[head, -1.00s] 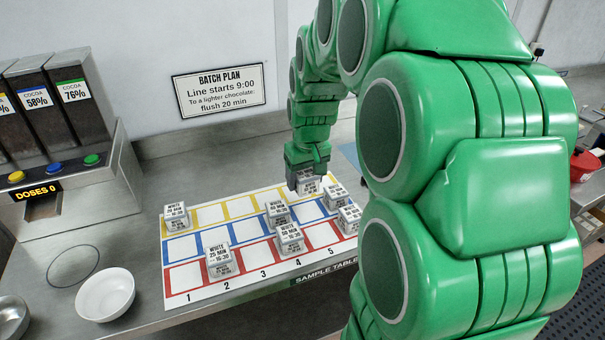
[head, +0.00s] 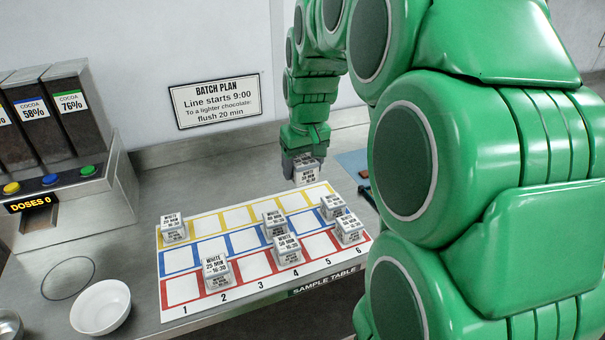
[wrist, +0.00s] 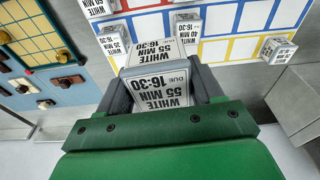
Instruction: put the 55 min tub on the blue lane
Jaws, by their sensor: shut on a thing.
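My gripper (head: 303,163) is shut on the white 55 min tub (head: 307,177), whose label reads 55 MIN, DUE 16:30 in the wrist view (wrist: 165,92). The blue lane (head: 245,240) is the middle row. Tubs stand on it in column 4 (head: 275,224) and column 6 (head: 332,206); its columns 1, 2, 3 and 5 look bare.
Other tubs stand on yellow column 1 (head: 173,228) and on red columns 2 (head: 217,271), 4 (head: 287,249) and 6 (head: 349,228). A white bowl (head: 101,308) and a cocoa dispenser (head: 75,160) are on the left. A blue mat with brown pieces (wrist: 45,95) lies beside.

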